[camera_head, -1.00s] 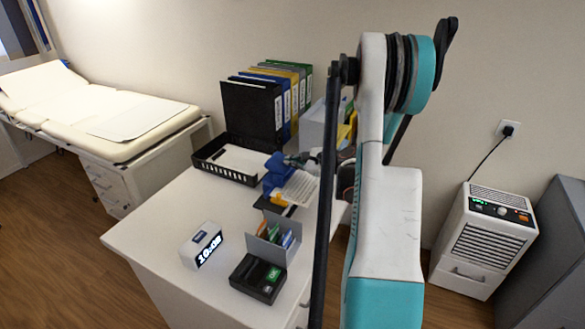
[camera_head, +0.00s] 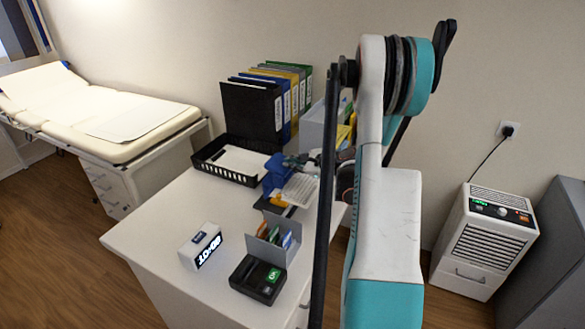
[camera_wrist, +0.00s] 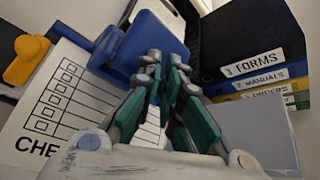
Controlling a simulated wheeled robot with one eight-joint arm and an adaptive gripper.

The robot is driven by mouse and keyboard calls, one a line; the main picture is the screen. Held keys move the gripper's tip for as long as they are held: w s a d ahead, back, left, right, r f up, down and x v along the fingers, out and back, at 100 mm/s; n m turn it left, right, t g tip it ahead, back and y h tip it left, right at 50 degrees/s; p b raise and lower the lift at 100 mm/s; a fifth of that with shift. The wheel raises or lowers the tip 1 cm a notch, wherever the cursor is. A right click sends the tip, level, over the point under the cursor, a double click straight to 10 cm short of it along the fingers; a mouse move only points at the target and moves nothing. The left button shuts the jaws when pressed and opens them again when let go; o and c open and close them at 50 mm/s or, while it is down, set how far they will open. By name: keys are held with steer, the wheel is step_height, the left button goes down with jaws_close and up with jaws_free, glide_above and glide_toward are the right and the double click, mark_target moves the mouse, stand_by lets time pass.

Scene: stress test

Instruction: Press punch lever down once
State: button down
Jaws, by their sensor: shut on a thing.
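The blue punch (camera_head: 273,178) stands on the white desk, partly hidden behind my arm and gripper. Its broad blue lever (camera_wrist: 148,42) fills the upper middle of the wrist view. A yellow part (camera_wrist: 30,58) shows at left there and low on the punch in the head view. A checklist sheet (camera_wrist: 62,98) lies by the punch. My gripper (camera_wrist: 165,62) has its green-padded fingers close together, with the tips at the blue lever. The exact contact is hidden by the fingers. In the head view my gripper (camera_head: 295,162) is at the punch's upper right.
Upright binders (camera_head: 268,100) and a black paper tray (camera_head: 205,160) stand behind the punch. A card holder (camera_head: 272,240), a black device (camera_head: 257,280) and a digital clock (camera_head: 200,247) are in front. The left middle of the desk is clear.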

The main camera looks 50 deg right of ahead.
steer(key=shift+w+d+r+p, duration=0.15)
steer(key=shift+r+p, duration=0.3)
steer(key=shift+r, duration=0.3)
steer(key=r, duration=0.1)
steer(key=s+r+p, duration=0.1)
steer(key=r, duration=0.1)
steer(key=s+r+p, duration=0.1)
steer(key=shift+d+r, duration=0.25)
steer(key=shift+r, duration=0.1)
stand_by(0.7)
